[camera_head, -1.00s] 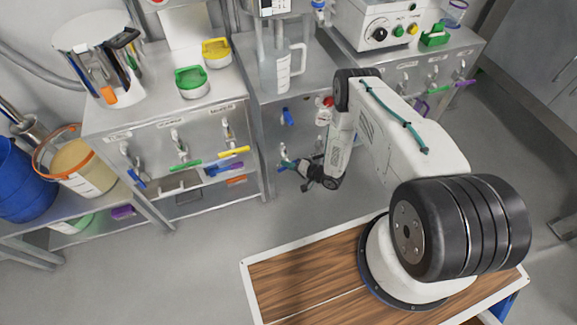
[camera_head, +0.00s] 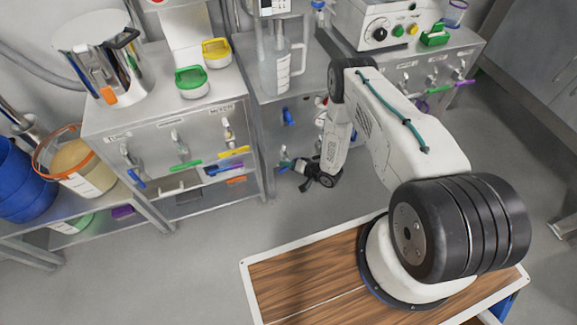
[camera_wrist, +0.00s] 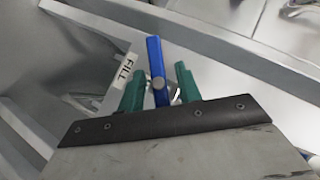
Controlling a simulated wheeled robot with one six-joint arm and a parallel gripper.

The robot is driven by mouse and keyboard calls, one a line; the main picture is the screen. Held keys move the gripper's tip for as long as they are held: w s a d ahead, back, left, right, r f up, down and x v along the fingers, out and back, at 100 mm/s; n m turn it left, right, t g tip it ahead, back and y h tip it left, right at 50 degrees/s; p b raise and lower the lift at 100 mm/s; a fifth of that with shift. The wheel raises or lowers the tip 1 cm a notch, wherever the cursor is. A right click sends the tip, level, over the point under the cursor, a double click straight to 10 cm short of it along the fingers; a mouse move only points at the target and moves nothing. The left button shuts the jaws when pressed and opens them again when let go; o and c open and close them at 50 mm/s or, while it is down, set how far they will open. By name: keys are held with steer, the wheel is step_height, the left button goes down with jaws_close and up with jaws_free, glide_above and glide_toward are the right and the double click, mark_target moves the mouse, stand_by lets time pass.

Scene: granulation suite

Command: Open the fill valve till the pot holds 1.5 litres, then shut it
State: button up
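In the wrist view the blue valve lever (camera_wrist: 156,70) stands beside a white label reading FILL (camera_wrist: 122,74). My gripper (camera_wrist: 158,86) is open, with one green finger on each side of the lever and a visible gap to both. In the head view my gripper (camera_head: 298,167) is low at the front of the middle cabinet, and the lever is hard to make out there. A clear jug with a handle and scale marks (camera_head: 283,66), likely the pot, stands on that cabinet. Its liquid level cannot be read.
Another blue lever (camera_head: 288,117) is on the cabinet front above my gripper. The left cabinet (camera_head: 150,150) has blue, green and yellow levers; the right one (camera_head: 400,75) has green and purple ones. The floor in front (camera_head: 190,240) is clear.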

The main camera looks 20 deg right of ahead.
steer(key=v, duration=0.7)
steer(key=shift+s+d+r, duration=0.2)
steer(key=shift+s, duration=0.1)
stand_by(0.8)
